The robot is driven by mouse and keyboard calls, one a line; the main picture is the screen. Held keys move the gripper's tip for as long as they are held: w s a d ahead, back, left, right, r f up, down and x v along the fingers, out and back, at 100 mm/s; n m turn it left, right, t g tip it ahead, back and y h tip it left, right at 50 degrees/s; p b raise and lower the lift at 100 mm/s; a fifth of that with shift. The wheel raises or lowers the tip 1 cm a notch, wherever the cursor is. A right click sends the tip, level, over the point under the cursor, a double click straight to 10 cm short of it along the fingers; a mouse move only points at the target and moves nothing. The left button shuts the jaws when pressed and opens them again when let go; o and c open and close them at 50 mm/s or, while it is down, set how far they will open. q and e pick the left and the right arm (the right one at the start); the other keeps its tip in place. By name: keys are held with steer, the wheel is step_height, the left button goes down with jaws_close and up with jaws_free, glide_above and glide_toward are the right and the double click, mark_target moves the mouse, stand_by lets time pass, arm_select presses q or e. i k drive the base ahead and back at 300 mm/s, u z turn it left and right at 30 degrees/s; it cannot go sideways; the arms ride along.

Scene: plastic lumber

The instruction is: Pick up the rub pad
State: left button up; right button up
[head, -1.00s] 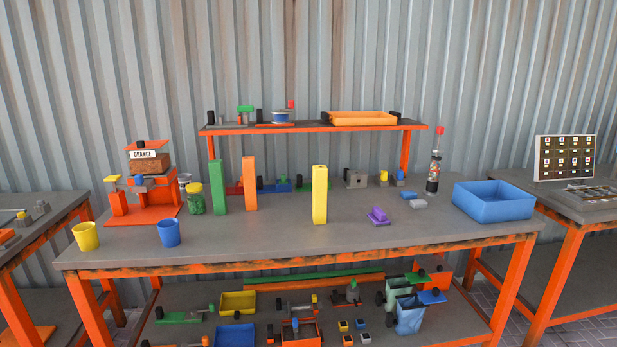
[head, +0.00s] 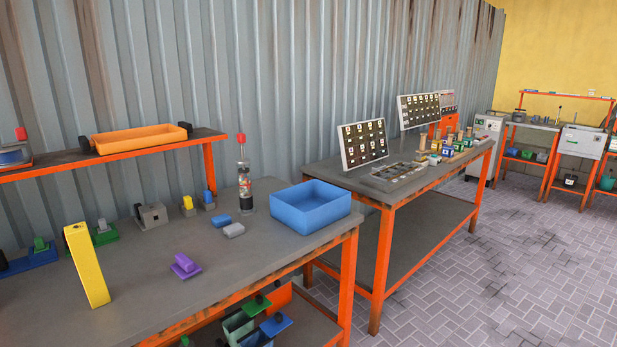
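No thing in the head view is labelled as a rub pad, and I cannot tell for sure which one it is. A small purple piece (head: 185,265) with a raised block on a flat base sits on the grey workbench (head: 150,295). Behind it to the right lie a small light grey block (head: 234,230) and a small blue block (head: 221,220), close together. All three rest on the bench top with nothing holding them. Neither of my grippers is in view.
A blue bin (head: 310,206) stands at the bench's right end, with a clear bottle (head: 245,190) left of it. A yellow post (head: 87,265) stands at left. An orange tray (head: 138,139) sits on the rear shelf. A second table (head: 410,178) stands beyond.

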mark_target(184, 269)
steer(key=u, duration=0.25)
steer(key=i, duration=0.9)
steer(key=u, duration=0.6)
